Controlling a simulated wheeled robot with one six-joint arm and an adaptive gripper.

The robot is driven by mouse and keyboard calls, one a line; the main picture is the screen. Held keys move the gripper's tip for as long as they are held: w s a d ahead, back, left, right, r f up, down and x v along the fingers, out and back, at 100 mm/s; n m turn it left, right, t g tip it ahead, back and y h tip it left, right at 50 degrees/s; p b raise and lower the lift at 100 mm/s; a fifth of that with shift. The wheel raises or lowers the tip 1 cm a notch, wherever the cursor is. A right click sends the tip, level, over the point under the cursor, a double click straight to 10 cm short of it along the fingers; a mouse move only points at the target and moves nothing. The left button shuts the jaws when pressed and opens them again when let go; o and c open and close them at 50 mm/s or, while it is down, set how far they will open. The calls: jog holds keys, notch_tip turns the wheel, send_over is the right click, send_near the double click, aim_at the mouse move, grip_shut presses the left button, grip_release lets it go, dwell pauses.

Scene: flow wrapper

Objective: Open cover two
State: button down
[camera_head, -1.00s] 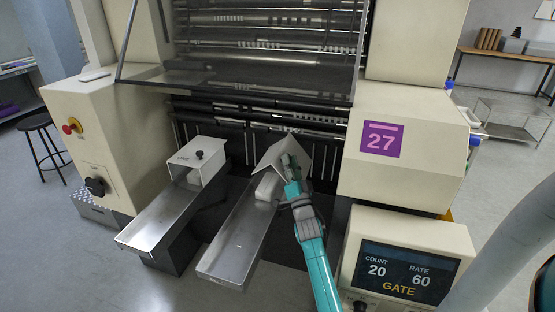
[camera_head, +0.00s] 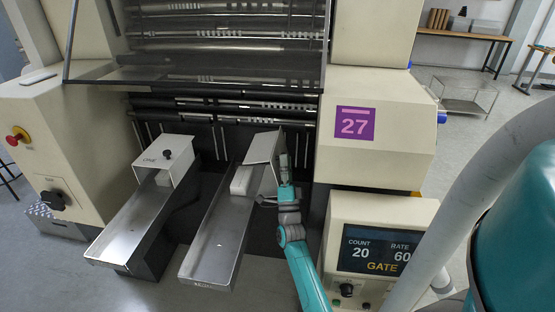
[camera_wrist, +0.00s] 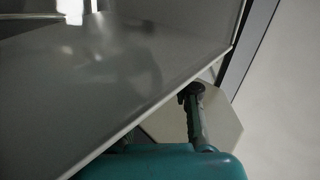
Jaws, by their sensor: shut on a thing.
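Cover two is the light metal hood (camera_head: 263,148) over the far end of the right tray (camera_head: 216,243). It stands tilted up, with its open side toward the left, and a white block (camera_head: 241,180) shows in the tray below it. My gripper (camera_head: 283,163) is at the hood's right side, shut on it. The exact contact is hard to make out. In the wrist view, one dark finger (camera_wrist: 193,98) lies beside the edge of a large grey metal surface (camera_wrist: 90,95).
The wrapper's rollers and a raised clear guard (camera_head: 200,75) are behind the trays. A cream housing marked 27 (camera_head: 385,150) and a GATE display panel (camera_head: 378,250) stand close to the right of my arm. Open floor shows at the front.

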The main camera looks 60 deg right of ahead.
jog(key=shift+s+d+f+m+g+h, duration=0.15)
jog(key=shift+s+f+m+g+h, duration=0.3)
jog(key=shift+m+g, duration=0.4)
jog(key=shift+s+d+f+m+g+h, duration=0.15)
jog(key=shift+s+f+m+g+h, duration=0.25)
jog(key=shift+m+g+h, duration=0.45)
jog(key=shift+s+d+f+m+g+h, duration=0.2)
jog(key=shift+s+f+m+g, duration=0.3)
jog(key=shift+m, duration=0.6)
jog(key=shift+w+r, duration=0.1)
jog(key=shift+w, duration=0.05)
jog(key=c, duration=0.8)
grip_release()
jog(key=shift+c, duration=0.2)
jog(key=shift+a, duration=0.1)
jog(key=v, duration=1.2)
